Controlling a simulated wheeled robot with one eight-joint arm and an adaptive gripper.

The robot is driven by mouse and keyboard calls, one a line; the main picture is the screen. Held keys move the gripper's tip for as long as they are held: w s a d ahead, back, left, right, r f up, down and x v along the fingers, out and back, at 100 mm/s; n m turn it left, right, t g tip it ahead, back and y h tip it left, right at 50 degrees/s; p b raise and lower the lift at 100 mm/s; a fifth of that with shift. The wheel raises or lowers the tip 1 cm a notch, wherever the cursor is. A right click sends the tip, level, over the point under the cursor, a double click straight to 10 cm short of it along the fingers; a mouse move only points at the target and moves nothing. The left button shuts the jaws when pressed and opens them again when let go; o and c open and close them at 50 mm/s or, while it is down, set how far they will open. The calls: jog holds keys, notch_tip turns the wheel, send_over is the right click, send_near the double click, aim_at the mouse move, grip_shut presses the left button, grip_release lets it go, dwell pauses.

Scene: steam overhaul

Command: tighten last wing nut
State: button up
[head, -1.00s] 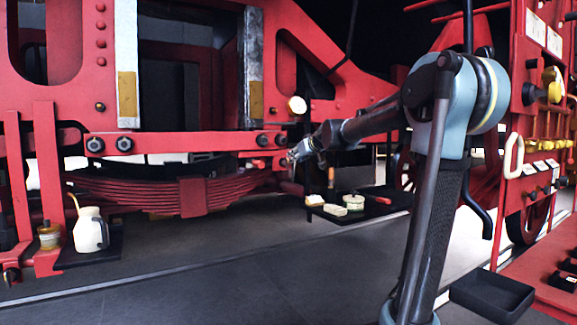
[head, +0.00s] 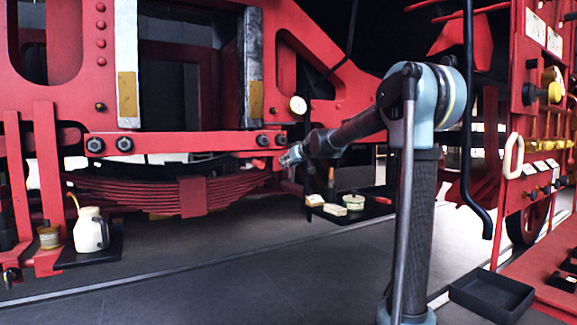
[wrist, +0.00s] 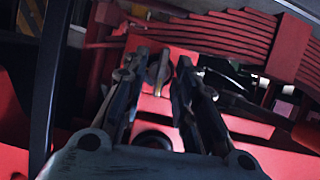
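In the wrist view, my gripper (wrist: 156,74) has its two dark fingers apart, with a clear gap between them. A small grey metal piece (wrist: 163,68), which looks like a wing of the wing nut, stands upright between the fingertips in front of a red surface. I see a gap on each side of it, so the fingers do not look closed on it. In the head view, my gripper (head: 287,158) is at the right end of the red beam (head: 190,142), above the end of the leaf spring. The wing nut is too small to make out there.
The leaf spring (head: 150,190) lies below the beam. A round gauge (head: 298,105) sits above my gripper. A dark shelf (head: 365,211) with small tins is below and right of it. A cream oil can (head: 90,230) stands at left. An empty black tray (head: 491,297) is at lower right.

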grip_shut()
jog(key=shift+d, duration=0.1)
jog(key=m+y, duration=0.2)
jog(key=m, duration=0.2)
jog(key=m+g+y, duration=0.1)
jog(key=m+y, duration=0.2)
jog(key=m, duration=0.1)
jog(key=d+f+m+g+y, duration=0.1)
jog(key=m+y, duration=0.1)
jog(key=m, duration=0.3)
jog(key=shift+w+y, duration=0.25)
jog(key=shift+y, duration=0.05)
dwell(0.3)
jog(key=shift+a, duration=0.15)
dwell(1.1)
